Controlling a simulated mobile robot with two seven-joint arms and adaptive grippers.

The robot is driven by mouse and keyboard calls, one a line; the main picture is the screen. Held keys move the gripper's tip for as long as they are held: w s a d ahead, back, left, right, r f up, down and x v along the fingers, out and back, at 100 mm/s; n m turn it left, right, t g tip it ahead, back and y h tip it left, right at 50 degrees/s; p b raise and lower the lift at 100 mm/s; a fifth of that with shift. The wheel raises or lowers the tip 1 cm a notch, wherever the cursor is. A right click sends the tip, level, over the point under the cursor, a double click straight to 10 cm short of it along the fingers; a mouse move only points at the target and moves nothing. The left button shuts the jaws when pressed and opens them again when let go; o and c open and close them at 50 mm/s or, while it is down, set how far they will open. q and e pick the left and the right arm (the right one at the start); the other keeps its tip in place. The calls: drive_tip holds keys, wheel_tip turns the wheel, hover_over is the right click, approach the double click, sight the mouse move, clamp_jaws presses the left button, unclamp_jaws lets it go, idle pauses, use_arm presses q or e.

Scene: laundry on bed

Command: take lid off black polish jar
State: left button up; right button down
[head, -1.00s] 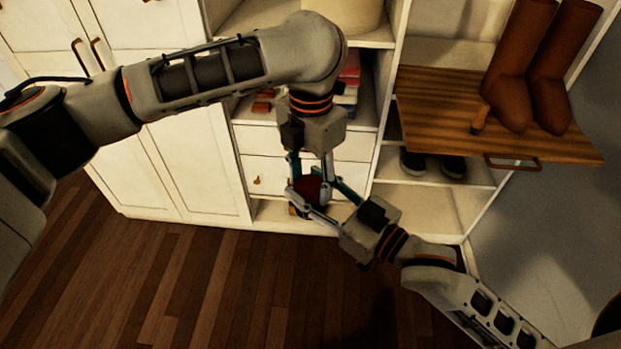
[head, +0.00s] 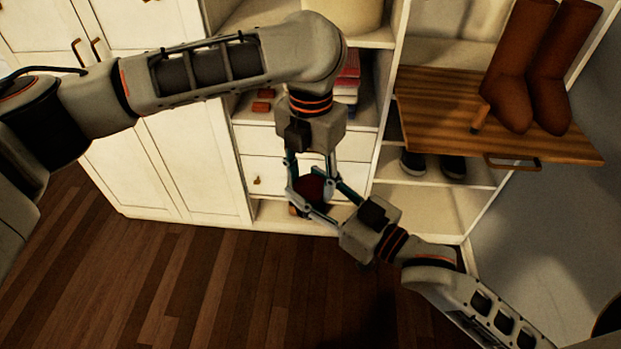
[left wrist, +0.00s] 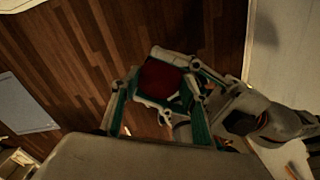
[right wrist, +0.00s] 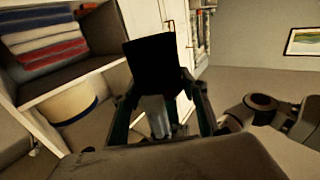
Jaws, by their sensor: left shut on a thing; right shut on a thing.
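The black polish jar (head: 313,188) is a small dark block with a dark red top, held in the air between my two grippers. In the left wrist view the red face (left wrist: 160,79) lies between the fingers; in the right wrist view a black body (right wrist: 152,67) shows. My left gripper (head: 309,180) comes down from above and is shut on the top part, apparently the lid. My right gripper (head: 322,198) reaches in from the lower right and is shut on the jar. The fingers cover the seam, so I cannot tell whether lid and jar are apart.
A white shelf unit (head: 268,143) with drawers stands close behind the grippers. A wooden pull-out board (head: 440,110) with brown boots (head: 515,90) juts out at the right. Dark shoes (head: 430,164) sit on a shelf below it. The wooden floor (head: 200,290) in front is clear.

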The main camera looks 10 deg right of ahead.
idle(0.3)
use_arm(q)
drive_tip(key=o, duration=1.2)
